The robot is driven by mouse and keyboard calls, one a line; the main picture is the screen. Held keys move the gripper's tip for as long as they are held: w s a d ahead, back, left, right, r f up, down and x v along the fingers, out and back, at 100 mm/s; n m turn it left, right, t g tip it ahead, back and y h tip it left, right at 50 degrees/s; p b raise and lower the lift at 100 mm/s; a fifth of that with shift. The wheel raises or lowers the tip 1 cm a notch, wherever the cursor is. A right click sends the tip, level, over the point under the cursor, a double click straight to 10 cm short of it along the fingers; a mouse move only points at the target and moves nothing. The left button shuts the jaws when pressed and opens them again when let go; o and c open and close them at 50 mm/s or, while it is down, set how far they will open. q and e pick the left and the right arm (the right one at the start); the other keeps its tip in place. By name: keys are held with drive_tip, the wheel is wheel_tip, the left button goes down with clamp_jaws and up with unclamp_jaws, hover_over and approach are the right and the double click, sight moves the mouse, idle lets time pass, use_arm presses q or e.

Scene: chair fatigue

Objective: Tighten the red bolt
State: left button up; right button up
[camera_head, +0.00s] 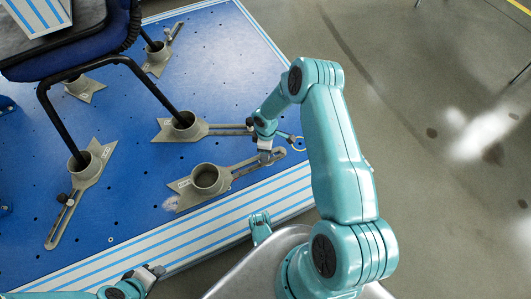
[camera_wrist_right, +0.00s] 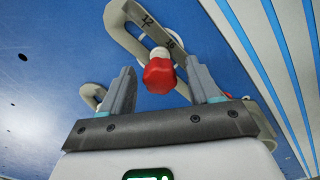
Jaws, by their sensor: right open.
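The red bolt (camera_wrist_right: 159,75) shows in the right wrist view, with a rounded, faceted red head at the slot of a grey bracket (camera_wrist_right: 135,32). My right gripper (camera_wrist_right: 160,66) is open, with one finger on each side of the bolt head and a gap visible on both sides. In the head view my right gripper (camera_head: 270,155) is over the outer end of the nearest slotted bracket (camera_head: 245,168), and the bolt is hidden there. My left gripper (camera_head: 150,274) is low at the bottom left, over the striped platform edge; its jaws are too small to read.
Several grey cup brackets are fixed to the blue perforated platform (camera_head: 130,205). A chair (camera_head: 75,65) stands with its black legs in some cups, at the upper left. The nearest cup (camera_head: 207,180) is empty. Grey floor (camera_head: 430,200) lies clear to the right.

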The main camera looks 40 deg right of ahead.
drive_tip(key=c, duration=1)
drive_tip(key=m, duration=0.4)
drive_tip(key=shift+c, duration=0.2)
drive_tip(key=m, duration=0.4)
drive_tip(key=o, duration=1)
drive_tip(key=shift+o, duration=0.2)
use_arm(q)
drive_tip(key=s+r+g+p, duration=0.1)
drive_tip(key=s+r+p, duration=0.3)
drive_tip(key=r+p, duration=0.3)
drive_tip(key=shift+s+d+g, duration=0.2)
drive_tip(key=shift+d+g, duration=0.2)
drive_tip(key=shift+d, duration=0.05)
use_arm(e)
wheel_tip(320, 180, up, 16)
drive_tip(key=shift+r, duration=0.2)
